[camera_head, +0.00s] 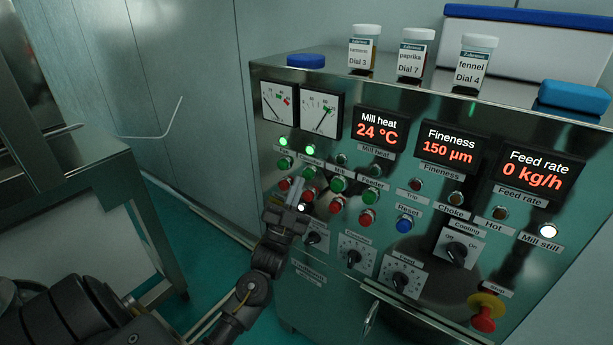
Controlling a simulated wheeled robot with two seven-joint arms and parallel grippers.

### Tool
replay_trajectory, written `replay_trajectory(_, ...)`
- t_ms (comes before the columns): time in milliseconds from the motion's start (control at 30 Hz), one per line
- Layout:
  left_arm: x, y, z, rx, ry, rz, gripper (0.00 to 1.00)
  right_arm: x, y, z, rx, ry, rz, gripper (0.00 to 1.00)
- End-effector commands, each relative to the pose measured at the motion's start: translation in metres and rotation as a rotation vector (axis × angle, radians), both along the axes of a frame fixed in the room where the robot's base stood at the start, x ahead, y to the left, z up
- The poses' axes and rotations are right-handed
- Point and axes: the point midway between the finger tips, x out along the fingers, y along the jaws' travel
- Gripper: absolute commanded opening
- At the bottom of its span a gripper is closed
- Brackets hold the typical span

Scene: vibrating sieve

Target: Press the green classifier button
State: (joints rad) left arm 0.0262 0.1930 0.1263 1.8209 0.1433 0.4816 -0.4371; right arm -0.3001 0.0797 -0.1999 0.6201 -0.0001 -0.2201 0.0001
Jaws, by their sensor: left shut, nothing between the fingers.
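A row of green buttons runs across the steel control panel, with red buttons below. The second green button from the left (309,173) sits under a lit green lamp (310,149); its small label is too blurred to read, so I cannot confirm it says classifier. The first green button (285,163) also has a lit lamp above it. My left gripper (297,186) is shut and empty, its tips in front of the panel just below these two buttons, overlapping the red-button row. I cannot tell whether it touches the panel. My right gripper is out of view.
The green mill button (338,184) and feeder button (371,195) are to the right, under dark lamps. A blue reset button (404,224), knobs and a red stop button (484,318) share the panel. Jars (416,54) stand on top. A steel table (95,165) is at left.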

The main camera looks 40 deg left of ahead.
Motion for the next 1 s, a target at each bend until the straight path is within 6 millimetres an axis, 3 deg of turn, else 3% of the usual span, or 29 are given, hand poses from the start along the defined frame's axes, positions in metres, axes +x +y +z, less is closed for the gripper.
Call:
replay_trajectory(167,-0.006,0.0,0.001,0.0,0.001,0.0,0.0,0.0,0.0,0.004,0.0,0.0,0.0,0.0)
replay_trajectory(600,-0.046,-0.001,0.001,0.0,0.001,0.0,0.0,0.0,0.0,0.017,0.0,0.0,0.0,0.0)
replay_trajectory(1000,-0.05,-0.001,0.0,0.0,0.0,0.0,0.0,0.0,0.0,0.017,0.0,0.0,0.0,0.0)
